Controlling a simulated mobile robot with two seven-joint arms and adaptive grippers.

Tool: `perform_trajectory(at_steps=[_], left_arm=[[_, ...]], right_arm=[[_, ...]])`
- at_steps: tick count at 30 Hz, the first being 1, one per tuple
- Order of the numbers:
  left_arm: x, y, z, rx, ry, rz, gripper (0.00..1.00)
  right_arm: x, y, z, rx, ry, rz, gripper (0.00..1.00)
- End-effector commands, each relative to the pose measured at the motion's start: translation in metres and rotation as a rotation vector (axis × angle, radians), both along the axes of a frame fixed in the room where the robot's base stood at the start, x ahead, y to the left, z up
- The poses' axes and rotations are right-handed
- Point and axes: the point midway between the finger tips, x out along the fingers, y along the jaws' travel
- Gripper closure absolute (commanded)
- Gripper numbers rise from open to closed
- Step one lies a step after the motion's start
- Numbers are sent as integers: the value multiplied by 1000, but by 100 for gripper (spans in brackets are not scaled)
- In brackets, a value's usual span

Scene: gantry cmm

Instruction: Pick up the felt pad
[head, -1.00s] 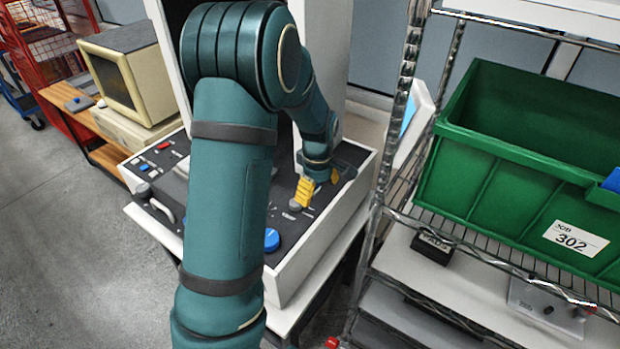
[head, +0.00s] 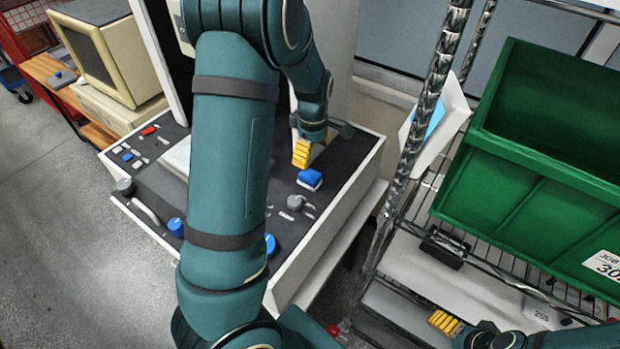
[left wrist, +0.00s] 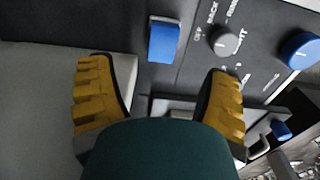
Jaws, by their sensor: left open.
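What looks like the felt pad (head: 310,179), a small block with a blue top and a pale lower edge, lies on the dark console panel. It also shows in the left wrist view (left wrist: 163,41), at the top, beyond the fingertips. My left gripper (head: 302,153) is just behind the pad in the head view, apart from it. In the left wrist view its yellow fingers (left wrist: 160,92) are spread wide with nothing between them. My right gripper (head: 445,322) shows at the lower right by the rack; its finger gap is unclear.
The console has a raised white side wall (head: 330,230). A wire rack with a green bin (head: 540,170) stands at the right. A beige monitor (head: 110,55) is at the left.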

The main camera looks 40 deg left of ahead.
Motion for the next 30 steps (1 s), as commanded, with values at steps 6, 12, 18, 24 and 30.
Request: perform_trajectory(at_steps=[6, 12, 18, 24, 30], left_arm=[[-1, 0, -35, 0, 2, 1, 22], [-1, 1, -46, 0, 0, 0, 22], [-7, 4, -74, 0, 3, 2, 22], [-6, 4, -93, 1, 1, 0, 22], [-5, 4, -94, 1, -1, -1, 22]], right_arm=[[0, 0, -7, -1, 0, 0, 13], [0, 0, -9, -2, 0, 0, 13], [0, 1, -14, -2, 0, 0, 13], [1, 1, -16, -3, 1, 0, 13], [1, 1, -16, -3, 0, -1, 13]])
